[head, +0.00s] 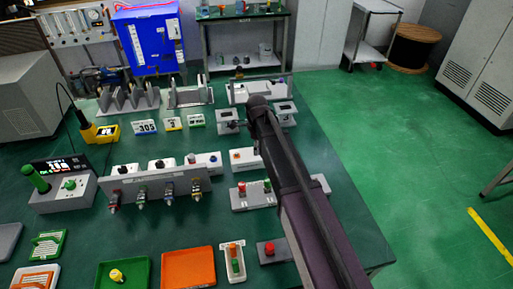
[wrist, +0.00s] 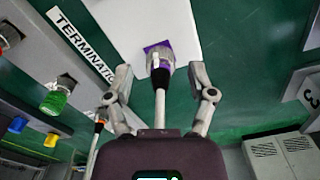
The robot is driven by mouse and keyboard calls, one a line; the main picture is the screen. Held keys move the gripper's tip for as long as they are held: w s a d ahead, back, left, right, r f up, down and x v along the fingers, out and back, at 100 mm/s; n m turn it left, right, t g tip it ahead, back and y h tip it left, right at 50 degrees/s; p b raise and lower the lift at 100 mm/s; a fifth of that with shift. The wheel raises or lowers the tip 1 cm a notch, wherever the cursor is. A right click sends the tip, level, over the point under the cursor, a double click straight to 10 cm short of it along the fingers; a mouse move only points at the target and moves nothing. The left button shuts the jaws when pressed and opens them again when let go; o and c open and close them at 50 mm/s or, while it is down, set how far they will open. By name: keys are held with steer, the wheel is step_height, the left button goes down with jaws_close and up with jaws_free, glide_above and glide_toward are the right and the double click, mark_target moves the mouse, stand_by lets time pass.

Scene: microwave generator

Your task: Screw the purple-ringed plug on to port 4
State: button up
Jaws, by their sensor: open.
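In the wrist view, a plug with a metal collar (wrist: 160,60), a black boot and a white cable stands against a white block (wrist: 138,22). A purple patch shows around its far end. My gripper (wrist: 160,76) is open, with one finger on each side of the plug and a gap on both sides. In the head view, a grey panel (head: 150,186) on the bench carries several connectors with coloured rings. I cannot read port numbers there, so I cannot tell which is port 4. My arm hides the gripper in the head view.
A green-ringed connector (wrist: 54,102) and an orange one (wrist: 100,117) stick out left of my gripper. A TERMINATION label (wrist: 82,46) lies beside the white block. Green and orange trays (head: 188,270) line the bench front. Bare bench shows right of my arm.

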jaws_close()
